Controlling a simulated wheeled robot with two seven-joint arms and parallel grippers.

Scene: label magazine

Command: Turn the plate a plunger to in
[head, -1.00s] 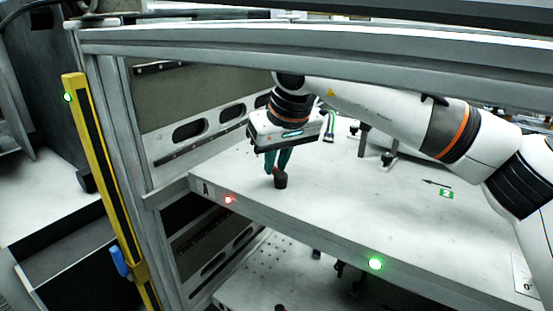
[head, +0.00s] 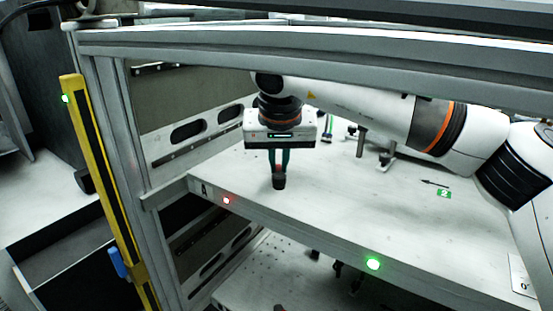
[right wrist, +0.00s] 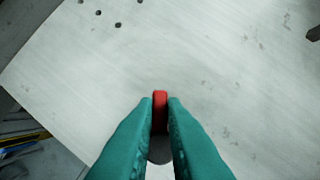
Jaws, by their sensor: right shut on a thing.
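The plate A (head: 345,200) is the white upper plate, with a letter A at its left front corner. Its plunger (head: 279,183) stands near that corner as a short dark cylinder. In the right wrist view the plunger's red top (right wrist: 160,98) sits between two green fingers. My right gripper (head: 279,168) points down from above and is shut on the plunger; it also shows in the right wrist view (right wrist: 160,108). The fingers hide most of the plunger's top. A red light (head: 226,200) glows on the plate's front edge beside the A. My left gripper is not in view.
A green light (head: 373,263) glows farther right on the front edge. Posts and clamps (head: 386,158) stand at the plate's back. A metal frame beam (head: 300,50) crosses above my arm. A yellow post (head: 100,180) stands at the left. A lower plate (head: 270,270) lies beneath.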

